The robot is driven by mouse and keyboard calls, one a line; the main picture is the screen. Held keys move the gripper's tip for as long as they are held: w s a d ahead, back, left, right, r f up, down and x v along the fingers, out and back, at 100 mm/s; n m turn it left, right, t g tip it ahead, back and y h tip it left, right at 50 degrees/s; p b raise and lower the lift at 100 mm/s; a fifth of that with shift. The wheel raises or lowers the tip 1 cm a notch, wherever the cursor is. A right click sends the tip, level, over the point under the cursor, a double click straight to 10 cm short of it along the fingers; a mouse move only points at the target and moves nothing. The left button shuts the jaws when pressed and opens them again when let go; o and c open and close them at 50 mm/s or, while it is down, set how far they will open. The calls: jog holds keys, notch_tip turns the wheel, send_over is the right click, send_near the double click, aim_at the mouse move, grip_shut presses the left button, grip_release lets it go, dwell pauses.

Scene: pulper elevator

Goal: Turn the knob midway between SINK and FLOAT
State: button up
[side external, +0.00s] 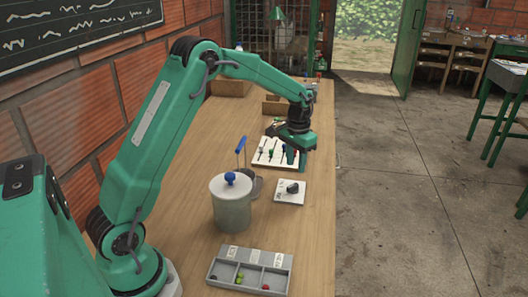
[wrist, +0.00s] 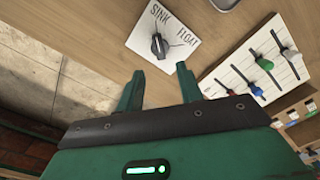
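The black knob (wrist: 158,45) sits on a white square plate (wrist: 137,40) marked SINK and FLOAT. I cannot clearly tell which way its pointer faces. In the side external view the knob (side external: 292,188) and its plate (side external: 287,201) lie on the table, nearer the camera than my gripper. My gripper (wrist: 158,72) is open and empty, its two fingers apart, with the knob showing beyond the gap between the tips. The gripper also shows in the side external view (side external: 303,165), above the table by the slider panel. It is not touching the knob.
A white slider panel (side external: 263,164) with several coloured handles stands close by; it shows in the wrist view too (wrist: 240,80). A lidded pot (side external: 231,212) with a blue lid knob and a blue-handled tool (side external: 240,146) stand left of the plate. A grey compartment tray (side external: 225,265) is nearer.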

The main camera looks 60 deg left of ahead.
aim_at(294, 185)
jog(key=shift+f, duration=0.1)
jog(key=shift+f, duration=3.8)
grip_shut()
